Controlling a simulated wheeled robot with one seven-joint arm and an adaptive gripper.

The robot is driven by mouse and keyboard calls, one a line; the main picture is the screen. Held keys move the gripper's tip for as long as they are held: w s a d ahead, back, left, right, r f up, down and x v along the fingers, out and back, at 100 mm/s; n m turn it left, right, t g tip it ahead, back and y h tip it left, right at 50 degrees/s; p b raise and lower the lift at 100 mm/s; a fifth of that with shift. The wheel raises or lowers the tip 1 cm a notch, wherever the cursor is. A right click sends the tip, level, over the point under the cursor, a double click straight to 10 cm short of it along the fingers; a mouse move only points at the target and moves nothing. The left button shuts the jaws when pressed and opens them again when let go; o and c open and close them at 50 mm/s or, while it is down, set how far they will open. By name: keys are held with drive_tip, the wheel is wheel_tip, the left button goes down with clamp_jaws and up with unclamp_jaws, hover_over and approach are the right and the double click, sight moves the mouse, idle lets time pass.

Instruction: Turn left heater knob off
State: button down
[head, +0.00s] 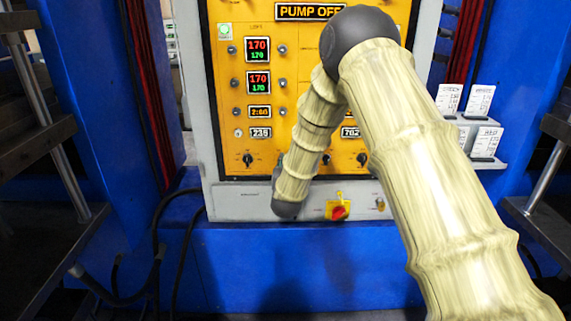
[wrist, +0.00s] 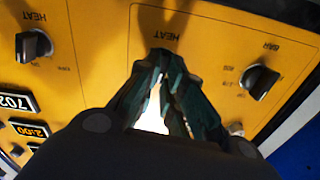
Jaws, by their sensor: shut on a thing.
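In the wrist view the panel is seen upside down. My gripper's dark fingers (wrist: 165,62) come together at the panel right at a HEAT label (wrist: 166,30). They are shut on the left heater knob, which they almost wholly hide, so its angle cannot be told. In the head view my arm covers the gripper and this knob. Another HEAT knob (wrist: 34,45), black, is at the left of the wrist view and also shows in the head view (head: 326,160). A black BAR knob (wrist: 260,80) is at the right.
The yellow control panel (head: 225,75) carries displays reading 170, and a PUMP OFF sign (head: 310,12) tops it. A red rotary switch (head: 339,211) is below. Blue press columns (head: 95,90) flank the panel. Grey boxes with labels (head: 485,140) stand to the right.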

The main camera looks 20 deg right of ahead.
drive_tip(key=n, duration=0.5)
drive_tip(key=shift+a+f+n+b, duration=0.1)
drive_tip(key=shift+a+n+b, duration=0.05)
drive_tip(key=shift+n+b, duration=0.15)
idle(0.4)
drive_tip(key=c, duration=1.5)
unclamp_jaws()
drive_tip(key=shift+c, duration=0.2)
drive_tip(key=shift+s, duration=0.1)
drive_tip(key=v, duration=1.1)
drive_tip(key=shift+s, duration=0.35)
drive_tip(key=shift+a, duration=0.15)
